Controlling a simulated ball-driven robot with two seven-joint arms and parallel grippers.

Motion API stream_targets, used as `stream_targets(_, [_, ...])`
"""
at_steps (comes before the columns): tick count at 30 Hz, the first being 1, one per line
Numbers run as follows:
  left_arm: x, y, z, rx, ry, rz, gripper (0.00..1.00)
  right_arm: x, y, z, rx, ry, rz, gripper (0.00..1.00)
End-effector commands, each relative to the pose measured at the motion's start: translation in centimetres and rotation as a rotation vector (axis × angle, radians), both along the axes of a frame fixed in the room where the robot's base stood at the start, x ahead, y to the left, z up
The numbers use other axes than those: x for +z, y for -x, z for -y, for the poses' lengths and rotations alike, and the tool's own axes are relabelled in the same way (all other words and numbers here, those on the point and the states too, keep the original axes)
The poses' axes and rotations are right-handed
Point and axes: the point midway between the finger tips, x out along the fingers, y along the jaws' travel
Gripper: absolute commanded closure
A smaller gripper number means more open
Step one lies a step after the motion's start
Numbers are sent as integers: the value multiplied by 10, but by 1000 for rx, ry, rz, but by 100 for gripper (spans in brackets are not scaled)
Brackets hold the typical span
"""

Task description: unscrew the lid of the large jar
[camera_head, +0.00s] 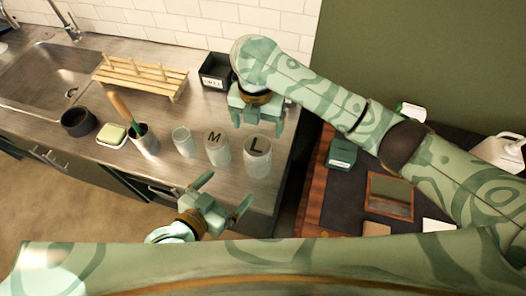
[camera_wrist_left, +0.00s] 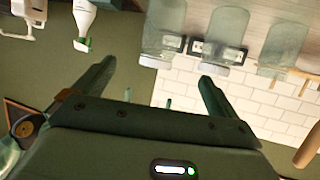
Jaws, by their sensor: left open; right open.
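The large jar (camera_head: 257,165) stands upright on the steel counter near its right end. Its grey lid (camera_head: 258,146) is marked L and sits on top. My left gripper (camera_head: 225,192) is open and empty, in front of and below the large jar in the head view, apart from it. My right gripper (camera_head: 256,122) is open, pointing down just behind the large jar's lid; whether it touches cannot be told. In the left wrist view the left fingers (camera_wrist_left: 155,80) are spread with nothing between them. Clear jars (camera_wrist_left: 218,35) show at its upper right; which is the large one is unclear.
The jar marked M (camera_head: 217,150) and a smaller jar (camera_head: 183,141) stand left of the large jar. A tool cup (camera_head: 146,143), soap dish (camera_head: 112,136), wooden rack (camera_head: 140,77) and black bin (camera_head: 215,72) are farther left or behind. A dark side table is at right.

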Motion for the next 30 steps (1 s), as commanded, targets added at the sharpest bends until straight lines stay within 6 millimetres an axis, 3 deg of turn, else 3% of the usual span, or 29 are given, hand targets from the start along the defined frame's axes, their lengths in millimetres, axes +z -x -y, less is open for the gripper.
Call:
stream_targets(18, [-49,-102,66,0,1,2,3,0,0,0,0,0,0,16])
stream_targets(24, [-57,-117,76,1,0,1,3,0,0,0,0,0,0,16])
stream_targets(30, [-59,-119,77,1,0,0,3,0,0,0,0,0,0,16])
